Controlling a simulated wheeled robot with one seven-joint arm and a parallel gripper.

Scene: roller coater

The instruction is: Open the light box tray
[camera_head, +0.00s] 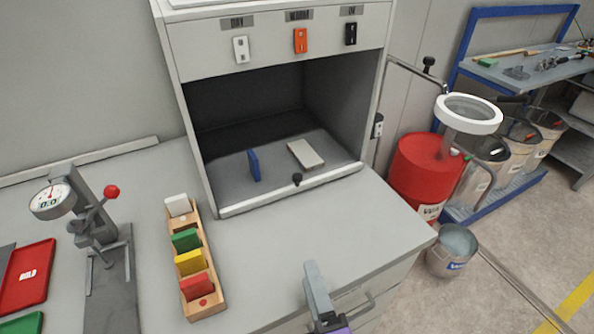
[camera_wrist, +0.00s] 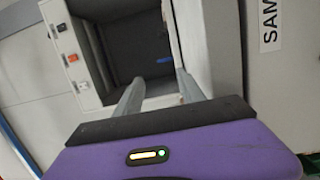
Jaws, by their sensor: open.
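The light box (camera_head: 181,90) is a grey cabinet on the counter with a dark, open-fronted chamber. Its grey tray (camera_head: 226,182) forms the chamber floor, with a pale front lip and a small black knob (camera_head: 297,179) at the middle. A blue block (camera_head: 253,165) stands on the tray and a pale flat block (camera_head: 305,154) lies to its right. My gripper (camera_head: 318,285) is in front of the counter's front edge, below and apart from the knob. In the wrist view its two fingers (camera_wrist: 158,95) are spread, with nothing between them, facing the tilted chamber.
A wooden rack (camera_head: 206,307) of coloured blocks and a dial gauge (camera_head: 50,199) stand on the counter at left. A drawer handle (camera_head: 360,306) is close beside my gripper. A red drum (camera_head: 420,168) and metal bucket (camera_head: 452,250) stand at right. The counter before the tray is clear.

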